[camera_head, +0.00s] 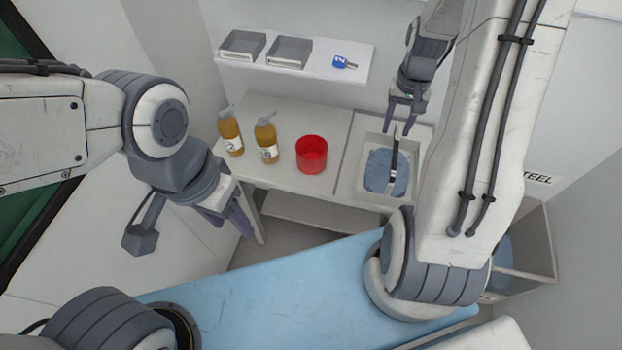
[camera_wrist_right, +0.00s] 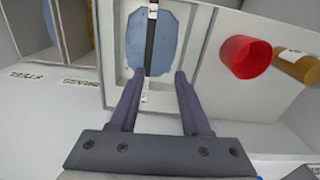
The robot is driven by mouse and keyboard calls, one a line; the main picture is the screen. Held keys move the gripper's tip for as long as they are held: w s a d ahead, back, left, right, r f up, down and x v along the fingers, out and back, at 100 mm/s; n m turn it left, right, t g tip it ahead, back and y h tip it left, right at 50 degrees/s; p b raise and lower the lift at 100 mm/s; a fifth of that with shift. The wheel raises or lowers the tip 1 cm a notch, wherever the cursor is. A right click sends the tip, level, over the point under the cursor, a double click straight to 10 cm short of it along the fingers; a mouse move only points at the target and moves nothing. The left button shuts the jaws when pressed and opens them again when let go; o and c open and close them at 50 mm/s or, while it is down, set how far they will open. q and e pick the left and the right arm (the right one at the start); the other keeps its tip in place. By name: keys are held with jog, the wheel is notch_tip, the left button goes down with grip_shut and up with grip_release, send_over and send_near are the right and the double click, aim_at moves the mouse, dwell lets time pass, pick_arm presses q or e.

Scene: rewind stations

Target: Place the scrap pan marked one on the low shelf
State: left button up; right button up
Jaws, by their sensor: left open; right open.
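A blue pan-like piece (camera_head: 377,172) lies in a pale square tray (camera_head: 362,190) at the right of the worktable, with a black bar across it; it also shows in the right wrist view (camera_wrist_right: 136,45). The bar has white labelled ends, but I cannot read a number there. My right gripper (camera_head: 399,126) is open at the bar's far end; in its wrist view the fingers (camera_wrist_right: 145,76) stand apart, one on each side of the bar's end. My left gripper (camera_head: 234,224) is open and empty left of the table. A low shelf board (camera_head: 320,211) runs under the tabletop, partly hidden.
Two amber bottles (camera_head: 230,138) (camera_head: 267,144) and a red cup (camera_head: 311,155) stand on the table. A wall shelf (camera_head: 350,62) holds two grey trays (camera_head: 242,46) (camera_head: 290,52) and a blue item marked 2 (camera_head: 344,62). A bin (camera_head: 540,240) stands under the STEEL label.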

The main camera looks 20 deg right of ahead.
jog(key=s+a+r+n, duration=0.3)
jog(key=a+r, duration=0.1)
jog(key=a, duration=0.7)
jog(key=s+a+r+n, duration=0.2)
jog(key=a+r+n, duration=0.2)
jog(key=a, duration=0.7)
jog(key=s+a+r+n, duration=0.1)
jog(key=s+a+n, duration=0.2)
jog(key=s, duration=0.4)
jog(key=s+a+r+n+y, duration=0.1)
jog(key=s+a+r+n, duration=0.1)
jog(key=s+a, duration=0.3)
jog(key=shift+s+r+n, duration=0.15)
jog(key=shift+s+n, duration=0.35)
jog(key=shift+s, duration=0.45)
jog(key=shift+a, duration=0.15)
